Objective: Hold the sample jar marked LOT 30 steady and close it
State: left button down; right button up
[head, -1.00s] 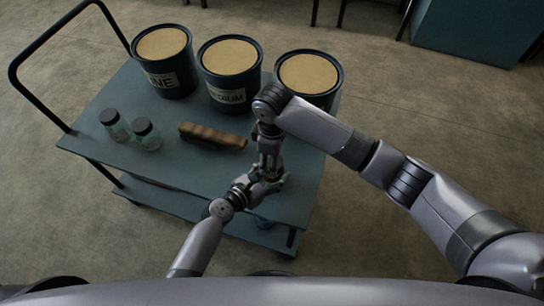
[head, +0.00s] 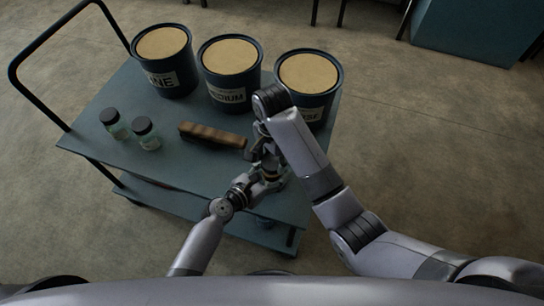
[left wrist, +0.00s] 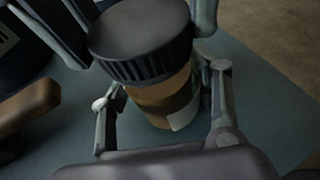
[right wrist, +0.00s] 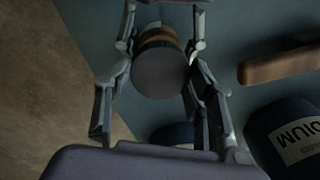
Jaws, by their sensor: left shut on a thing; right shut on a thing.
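The sample jar (left wrist: 165,103) is clear with brown contents and a pale label whose text I cannot read. It stands near the cart's front right edge. Its dark ribbed lid (left wrist: 140,42) sits at the mouth; I cannot tell whether it is fully seated. My left gripper (left wrist: 163,108) is shut around the jar's body. My right gripper (right wrist: 160,62) is shut on the lid from above, and the lid's top (right wrist: 160,75) fills the space between its fingers. In the head view the left gripper (head: 268,180) and right gripper (head: 265,155) largely hide the jar.
On the blue-grey cart (head: 185,180), a brown wooden-looking block (head: 212,135) lies left of my grippers. Two dark-lidded jars (head: 110,120) (head: 146,135) stand further left. Three labelled tubs (head: 166,65) (head: 229,75) (head: 308,85) line the back, the right one close to my right arm.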

jog(key=o, duration=0.7)
jog(key=shift+r, duration=2.25)
jog(key=shift+c, duration=0.4)
